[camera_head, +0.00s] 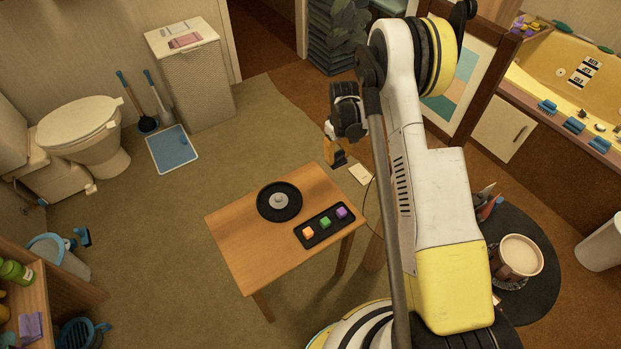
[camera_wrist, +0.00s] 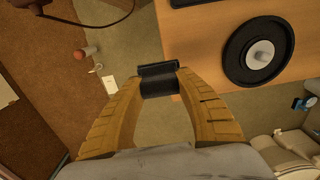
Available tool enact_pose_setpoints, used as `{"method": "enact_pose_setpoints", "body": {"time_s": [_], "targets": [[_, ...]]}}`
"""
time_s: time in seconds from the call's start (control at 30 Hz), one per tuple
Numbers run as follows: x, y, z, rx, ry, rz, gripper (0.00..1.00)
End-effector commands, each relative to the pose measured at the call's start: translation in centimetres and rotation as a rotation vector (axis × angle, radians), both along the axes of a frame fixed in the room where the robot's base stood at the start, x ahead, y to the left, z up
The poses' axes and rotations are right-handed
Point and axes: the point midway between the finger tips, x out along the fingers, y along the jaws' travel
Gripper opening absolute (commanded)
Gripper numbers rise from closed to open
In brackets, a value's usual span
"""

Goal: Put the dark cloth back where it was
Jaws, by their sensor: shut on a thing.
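The dark cloth (camera_wrist: 158,80) looks like a small black folded or rolled bundle in the wrist view. The yellow fingers of my gripper (camera_wrist: 160,84) are shut on it, one on each side. In the head view my gripper (camera_head: 335,148) hangs just beyond the far right corner of the wooden table (camera_head: 245,240), and the dark cloth (camera_head: 339,160) shows at its tips. The cloth appears to be held above the floor, clear of the tabletop; its exact height is hard to tell.
On the table are a round black plate (camera_head: 272,213) with a grey knob and a dark tray (camera_head: 309,242) with orange, green and purple cubes. A pale card (camera_head: 361,174) lies near the table. A round dark side table (camera_head: 540,285) bears a mug (camera_head: 517,258). The table's left part is bare.

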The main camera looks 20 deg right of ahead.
Motion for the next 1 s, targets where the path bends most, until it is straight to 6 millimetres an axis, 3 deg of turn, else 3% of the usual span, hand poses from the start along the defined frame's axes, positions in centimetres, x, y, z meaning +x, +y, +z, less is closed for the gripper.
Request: {"method": "enact_pose_setpoints", "body": {"time_s": [0.03, 0.2, 0.4, 0.57, 0.8, 1.0], "targets": [[0.2, 1.4, -1.3, 0.000, 0.000, 0.006, 0.01], [0.9, 5.6, -3.8, 0.000, 0.000, 0.004, 0.01], [1.3, 8.3, -5.3, 0.000, 0.000, 0.001, 0.01], [1.4, 8.8, -6.0, 0.000, 0.000, -0.001, 0.01], [1.4, 8.7, -9.5, 0.000, 0.000, -0.001, 0.01], [1.4, 8.7, -9.3, 0.000, 0.000, -0.001, 0.01]]}}
